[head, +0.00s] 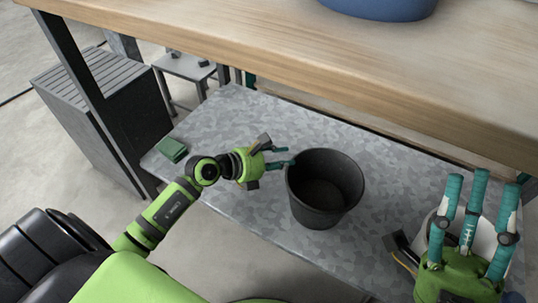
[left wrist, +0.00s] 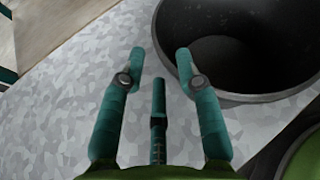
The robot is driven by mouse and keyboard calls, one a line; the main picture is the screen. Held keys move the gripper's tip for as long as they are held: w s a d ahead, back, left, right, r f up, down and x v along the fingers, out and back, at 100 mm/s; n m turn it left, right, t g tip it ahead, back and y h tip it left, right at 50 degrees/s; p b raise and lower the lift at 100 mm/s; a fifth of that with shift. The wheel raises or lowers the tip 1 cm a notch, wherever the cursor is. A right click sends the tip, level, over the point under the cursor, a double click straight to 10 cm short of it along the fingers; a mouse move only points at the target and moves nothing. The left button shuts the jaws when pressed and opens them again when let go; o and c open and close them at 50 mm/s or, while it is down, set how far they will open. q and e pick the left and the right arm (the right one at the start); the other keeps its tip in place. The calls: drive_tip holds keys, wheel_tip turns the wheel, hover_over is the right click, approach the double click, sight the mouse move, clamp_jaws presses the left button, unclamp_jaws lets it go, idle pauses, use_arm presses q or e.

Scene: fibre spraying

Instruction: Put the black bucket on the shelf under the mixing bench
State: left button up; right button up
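The black bucket (head: 325,188) stands upright and empty on the galvanised metal shelf (head: 235,112) under the wooden mixing bench (head: 300,40). My left gripper (head: 283,156) is just left of the bucket, its fingers pointing at the rim. In the left wrist view the fingers (left wrist: 160,70) are spread with nothing between them. The bucket (left wrist: 235,50) fills the upper right there, and the right finger's tip overlaps its rim; I cannot tell if they touch. My right gripper (head: 475,205) is at the lower right, fingers upward, apart and empty.
A green block (head: 172,150) lies on the shelf's left end. A white object (head: 486,240), partly hidden, is behind my right gripper. A blue vessel (head: 380,8) stands on the bench top.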

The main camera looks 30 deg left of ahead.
use_arm(q)
drive_tip(key=s+d+r+n+t+h, duration=0.1)
drive_tip(key=s+d+r+n+h, duration=0.3)
drive_tip(key=s+d+r+h, duration=0.25)
drive_tip(key=s+d+r+n+t+h, duration=0.1)
drive_tip(key=s+d+r+n+h, duration=0.2)
drive_tip(key=s+d+r+n, duration=0.45)
drive_tip(key=s+r+n+t+y, duration=0.2)
drive_tip(key=r+n+t, duration=0.3)
drive_tip(key=r+n, duration=0.4)
drive_tip(key=s+a+r+n+t+y, duration=0.1)
drive_tip(key=s+r+n+t+y, duration=0.1)
drive_tip(key=r+n+t, duration=0.4)
wheel_tip(320, 180, up, 3)
drive_tip(key=n, duration=0.6)
drive_tip(key=shift+s+p, duration=0.3)
drive_tip(key=shift+p, duration=0.05)
use_arm(e)
drive_tip(key=shift+w+a+g, duration=0.3)
drive_tip(key=shift+a+g, duration=0.1)
